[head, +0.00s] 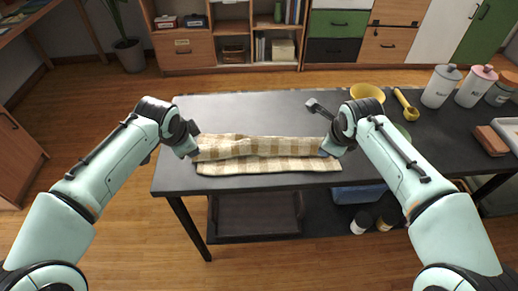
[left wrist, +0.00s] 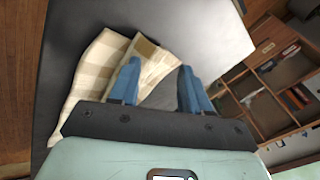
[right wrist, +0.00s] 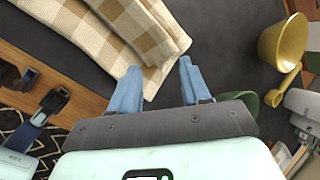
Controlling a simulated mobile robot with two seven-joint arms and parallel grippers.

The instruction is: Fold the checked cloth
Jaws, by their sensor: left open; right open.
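The beige and white checked cloth (head: 268,165) lies on the dark table, folded over itself along its length, with the upper layer's edge short of the lower layer's near edge. My left gripper (head: 192,152) is at the cloth's left end; in the left wrist view its blue fingers (left wrist: 158,88) are apart, one over a cloth corner (left wrist: 152,62). My right gripper (head: 328,150) is at the cloth's right end; in the right wrist view its fingers (right wrist: 157,85) are apart, the left one beside the cloth's end (right wrist: 140,30). Neither gripper holds cloth.
The dark table (head: 240,108) is clear behind the cloth. At its right stand a yellow bowl (head: 368,92), a yellow scoop (head: 406,104), a green bowl (head: 403,132) and white bottles (head: 440,87). A shelf below holds a blue bin (head: 358,194) and jars.

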